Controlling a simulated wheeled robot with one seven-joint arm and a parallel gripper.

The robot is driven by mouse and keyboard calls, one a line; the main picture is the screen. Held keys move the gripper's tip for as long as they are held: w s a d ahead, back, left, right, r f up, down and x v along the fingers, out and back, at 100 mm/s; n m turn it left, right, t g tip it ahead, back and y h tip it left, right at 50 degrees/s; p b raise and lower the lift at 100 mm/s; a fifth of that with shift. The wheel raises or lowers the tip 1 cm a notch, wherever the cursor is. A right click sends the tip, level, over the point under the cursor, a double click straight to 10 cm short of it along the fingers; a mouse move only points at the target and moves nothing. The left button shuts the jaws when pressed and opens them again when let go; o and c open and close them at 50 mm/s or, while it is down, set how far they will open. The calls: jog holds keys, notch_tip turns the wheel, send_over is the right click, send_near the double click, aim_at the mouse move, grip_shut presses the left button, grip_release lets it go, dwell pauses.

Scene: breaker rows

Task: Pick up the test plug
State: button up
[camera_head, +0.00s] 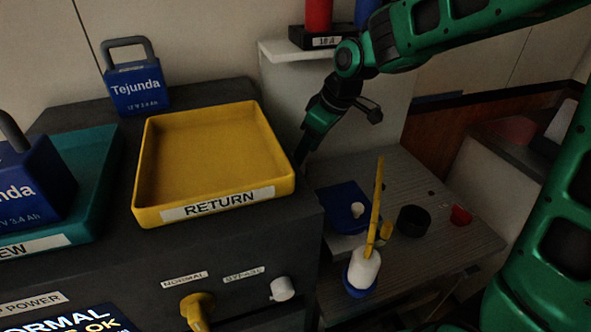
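No label marks a test plug. Several small parts are on the grey slatted side table (447,262). A white rounded piece (365,268) with a blue base and an upright, slightly tilted yellow rod (375,205) is at the front. Behind it are a blue block (341,200) with a small white knob, a short black cylinder (412,221) and a small red piece (460,215). I cannot tell which is the plug. My gripper (304,156) points down beside the yellow tray's right side, behind and left of these parts. Its fingertips are dark and hard to make out.
The yellow RETURN tray (277,190) is empty on the dark cabinet. Blue Tejunda packs (138,88) stand behind it and in the teal tray (88,215) at left. A yellow knob (198,310) and a white knob (283,289) stick out of the cabinet front.

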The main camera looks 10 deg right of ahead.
jog(key=shift+w+a+f, duration=0.1)
jog(key=shift+w+a, duration=0.1)
jog(key=shift+a, duration=0.1)
jog(key=x, duration=0.5)
jog(key=c, duration=1.2)
